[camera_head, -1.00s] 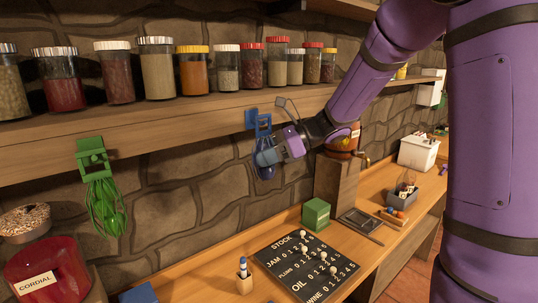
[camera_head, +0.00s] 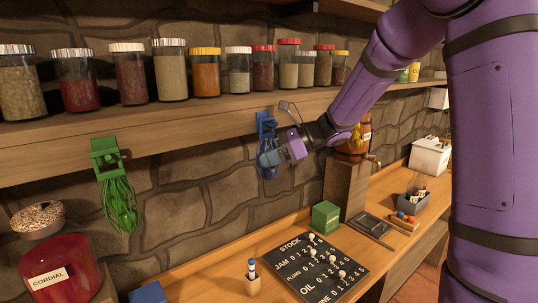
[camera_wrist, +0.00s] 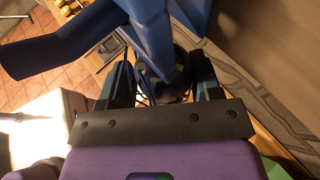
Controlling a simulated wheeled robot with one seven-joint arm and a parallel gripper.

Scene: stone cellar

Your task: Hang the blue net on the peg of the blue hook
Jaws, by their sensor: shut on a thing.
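The blue hook (camera_head: 265,122) is fixed to the front edge of the shelf board. The blue net (camera_head: 267,167) hangs just below it as a dark blue bundle. My gripper (camera_head: 278,156) is shut on the net and reaches in from the right, close under the hook. In the wrist view, large blue parts of the hook (camera_wrist: 152,32) fill the top, right in front of my gripper (camera_wrist: 163,85). Dark net strands show between the fingers. Whether the net's loop is around the peg or only beside it cannot be told.
A green hook (camera_head: 106,156) with a green net (camera_head: 119,203) hangs to the left on the same shelf edge. Several jars line the shelf above. Below, the bench (camera_head: 215,262) holds a stock board (camera_head: 300,285), a green box (camera_head: 325,216) and a wooden block (camera_head: 343,187).

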